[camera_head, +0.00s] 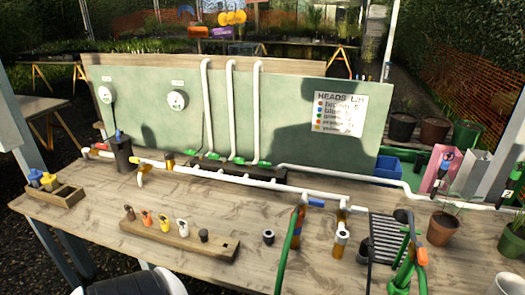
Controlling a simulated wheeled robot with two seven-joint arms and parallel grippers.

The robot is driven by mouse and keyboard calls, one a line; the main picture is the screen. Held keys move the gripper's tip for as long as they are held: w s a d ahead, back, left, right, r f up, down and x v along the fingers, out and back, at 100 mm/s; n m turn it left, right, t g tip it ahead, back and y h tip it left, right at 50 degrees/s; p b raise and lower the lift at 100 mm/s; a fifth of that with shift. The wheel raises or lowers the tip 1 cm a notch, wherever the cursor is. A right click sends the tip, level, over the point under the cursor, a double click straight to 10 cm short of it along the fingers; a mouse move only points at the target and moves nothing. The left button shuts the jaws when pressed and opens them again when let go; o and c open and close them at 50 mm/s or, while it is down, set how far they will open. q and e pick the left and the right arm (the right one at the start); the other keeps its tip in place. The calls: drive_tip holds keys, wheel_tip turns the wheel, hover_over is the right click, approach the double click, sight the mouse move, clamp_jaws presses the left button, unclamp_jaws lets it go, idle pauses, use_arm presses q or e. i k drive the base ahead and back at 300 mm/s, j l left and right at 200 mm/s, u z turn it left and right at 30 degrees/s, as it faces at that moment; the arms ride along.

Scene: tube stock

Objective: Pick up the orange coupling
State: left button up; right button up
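A small orange coupling (147,218) stands in a long wooden block (190,243) at the front left of the table. It is in a row between a brown fitting (129,212) on its left and a yellow-orange fitting (164,224) on its right. Another orange piece (420,256) is on a green hose loop at the right; I cannot tell its exact kind. Neither of my grippers can be made out. Pale rounded parts at the bottom edge look like my own body, with no fingers showing.
A white pipe run (225,178) crosses the table behind the block. A black grate (385,236) and green hoses stand at the right. Bare tabletop (90,220) lies left of the block.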

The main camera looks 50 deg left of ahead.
sight(297, 211)
drive_tip(key=u, duration=1.4)
drive_tip(key=j+z, duration=0.85)
drive_tip(key=k+j+z, duration=0.15)
drive_tip(key=j+z, duration=0.3)
drive_tip(key=j, duration=0.1)
